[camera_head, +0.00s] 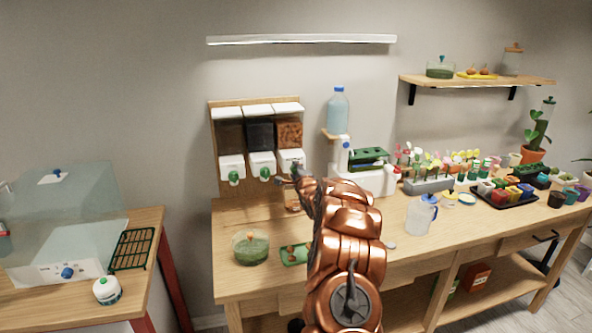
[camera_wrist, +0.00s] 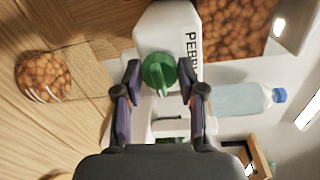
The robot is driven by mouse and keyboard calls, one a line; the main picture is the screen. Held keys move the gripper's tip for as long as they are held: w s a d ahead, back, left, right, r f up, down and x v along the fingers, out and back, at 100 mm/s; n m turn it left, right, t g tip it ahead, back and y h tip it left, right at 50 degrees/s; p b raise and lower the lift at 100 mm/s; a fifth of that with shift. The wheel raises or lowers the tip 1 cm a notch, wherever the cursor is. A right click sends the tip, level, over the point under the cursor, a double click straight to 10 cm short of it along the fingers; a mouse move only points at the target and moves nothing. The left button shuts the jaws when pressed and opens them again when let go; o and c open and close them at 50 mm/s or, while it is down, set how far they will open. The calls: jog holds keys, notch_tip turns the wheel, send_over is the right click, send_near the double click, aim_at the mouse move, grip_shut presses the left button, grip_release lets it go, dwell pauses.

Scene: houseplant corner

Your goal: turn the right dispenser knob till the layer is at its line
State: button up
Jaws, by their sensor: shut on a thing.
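The right dispenser (camera_head: 290,134) is a clear hopper of brown pebbles above a white box on the wooden wall board. Its white box (camera_wrist: 158,32), lettered "PEBB…", and green knob (camera_wrist: 158,72) show in the wrist view. My gripper (camera_wrist: 160,78) is shut on the knob, one finger at each side. In the head view my gripper (camera_head: 297,172) hides the knob. A round glass vessel (camera_wrist: 43,77) holding a layer of brown pebbles stands on the bench below. In the head view my arm partly covers that vessel (camera_head: 292,206). I cannot make out a line on it.
Two other dispensers with green knobs, the left (camera_head: 234,177) and the middle (camera_head: 265,173), hang beside it. A green-filled jar (camera_head: 251,249) and a green tray (camera_head: 292,256) stand in front. A blue-capped bottle (camera_head: 338,108) and a white machine (camera_head: 375,180) are to the right.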

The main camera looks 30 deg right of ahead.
jog(key=shift+r, duration=0.1)
dwell(0.4)
jog(key=o, duration=1.1)
jog(key=shift+o, duration=0.2)
jog(key=shift+s, duration=0.1)
jog(key=f+v, duration=0.1)
jog(key=v, duration=1)
jog(key=shift+s+a+r, duration=0.15)
jog(key=shift+s+r, duration=0.2)
jog(key=shift+r, duration=0.15)
